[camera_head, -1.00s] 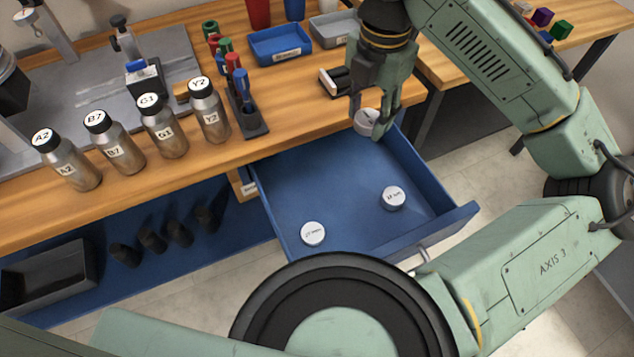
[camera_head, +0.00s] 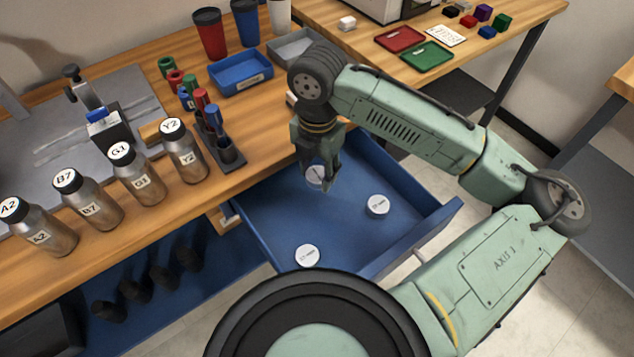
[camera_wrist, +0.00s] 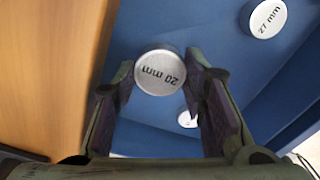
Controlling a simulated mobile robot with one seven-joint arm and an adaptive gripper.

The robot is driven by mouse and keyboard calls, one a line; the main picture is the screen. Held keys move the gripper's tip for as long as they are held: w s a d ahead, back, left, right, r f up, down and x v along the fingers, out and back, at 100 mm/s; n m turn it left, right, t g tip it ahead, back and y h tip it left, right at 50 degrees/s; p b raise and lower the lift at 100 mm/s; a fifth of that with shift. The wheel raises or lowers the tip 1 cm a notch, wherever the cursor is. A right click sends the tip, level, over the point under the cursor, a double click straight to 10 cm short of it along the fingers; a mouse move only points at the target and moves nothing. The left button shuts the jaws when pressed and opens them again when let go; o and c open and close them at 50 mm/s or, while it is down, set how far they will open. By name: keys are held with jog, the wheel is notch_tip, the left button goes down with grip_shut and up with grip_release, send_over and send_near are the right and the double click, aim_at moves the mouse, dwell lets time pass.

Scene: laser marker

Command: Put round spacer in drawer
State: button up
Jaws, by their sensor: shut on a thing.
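A round silver spacer marked 20 mm (camera_wrist: 160,72) is between the fingers of my gripper (camera_head: 318,182); it shows small and partly hidden in the head view (camera_head: 316,175). My gripper is shut on it and points down over the back part of the open blue drawer (camera_head: 270,215). Height above the drawer floor is hard to tell. In the drawer lie two other round spacers: one at right (camera_head: 377,206), marked 27 mm in the wrist view (camera_wrist: 264,18), and one nearer the front (camera_head: 307,255), partly hidden by a finger in the wrist view.
The wooden bench (camera_head: 230,185) edge runs along the drawer's back, close beside my gripper. Labelled metal bottles (camera_head: 183,150), a marker holder (camera_head: 220,150) and a blue tray (camera_head: 240,75) stand on it. The drawer's middle floor is free.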

aim_at(317, 174)
jog(key=shift+f, duration=2.65)
jog(key=shift+s+f+b, duration=0.15)
jog(key=shift+f+b, duration=0.25)
jog(key=shift+f, duration=0.2)
jog(key=o, duration=0.9)
jog(key=shift+s, duration=0.1)
jog(key=r, duration=1.3)
jog(key=shift+w+r, duration=0.15)
jog(key=shift+w, duration=0.1)
